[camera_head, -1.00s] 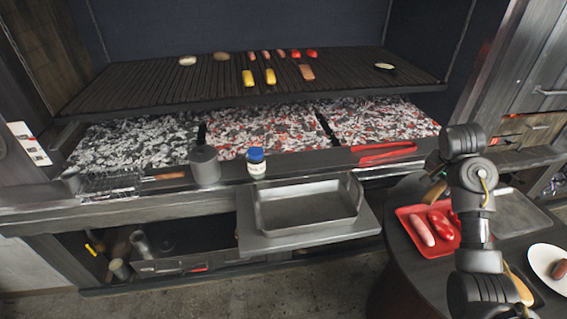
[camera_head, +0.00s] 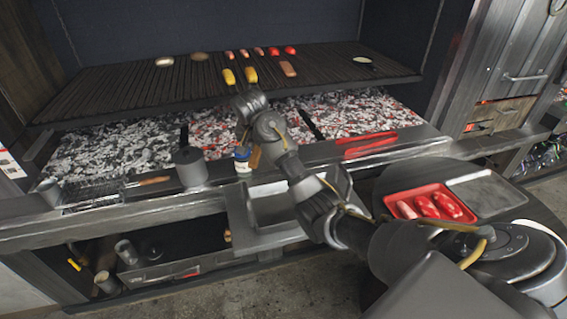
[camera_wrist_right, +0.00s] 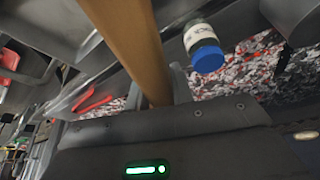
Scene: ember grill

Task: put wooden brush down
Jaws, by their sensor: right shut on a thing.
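My right gripper (camera_wrist_right: 155,97) is shut on the wooden brush, whose brown handle (camera_wrist_right: 128,38) runs up out of the top of the right wrist view. In the head view, a short brown part of the brush (camera_head: 254,158) shows below my wrist, beside the bottle. My arm hides most of the gripper there, and the brush head is not visible. My left gripper is in neither view.
A white bottle with a blue cap (camera_wrist_right: 206,50) stands close to the handle on the grill ledge. A grey pot (camera_head: 190,168), red tongs (camera_head: 370,148) and a metal tray (camera_head: 240,205) are nearby. Glowing coals (camera_head: 355,112) lie behind the ledge.

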